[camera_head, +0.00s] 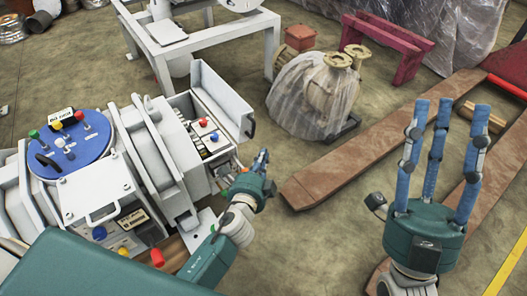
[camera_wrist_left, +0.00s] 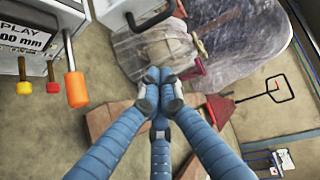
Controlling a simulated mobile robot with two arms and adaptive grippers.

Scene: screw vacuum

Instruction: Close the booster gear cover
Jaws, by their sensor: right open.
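The white booster gear cover (camera_head: 222,98) appears to be the panel standing swung open on the right side of the grey machine, with a dark handle near its lower right corner. Beside it lies an exposed compartment (camera_head: 205,130) with red and blue knobs. In the left wrist view, a white panel with a black handle (camera_wrist_left: 153,18) shows at the top. My left gripper (camera_head: 264,160) is below and right of the cover, apart from it. Its fingers meet at the tips (camera_wrist_left: 160,78) with nothing visible between them. My right gripper (camera_head: 447,108) is open and empty, fingers upward, at the far right.
A blue round panel (camera_head: 70,145) with knobs tops the machine at left. A white frame table (camera_head: 205,38) stands behind. An orange knob (camera_wrist_left: 75,88) shows in the left wrist view.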

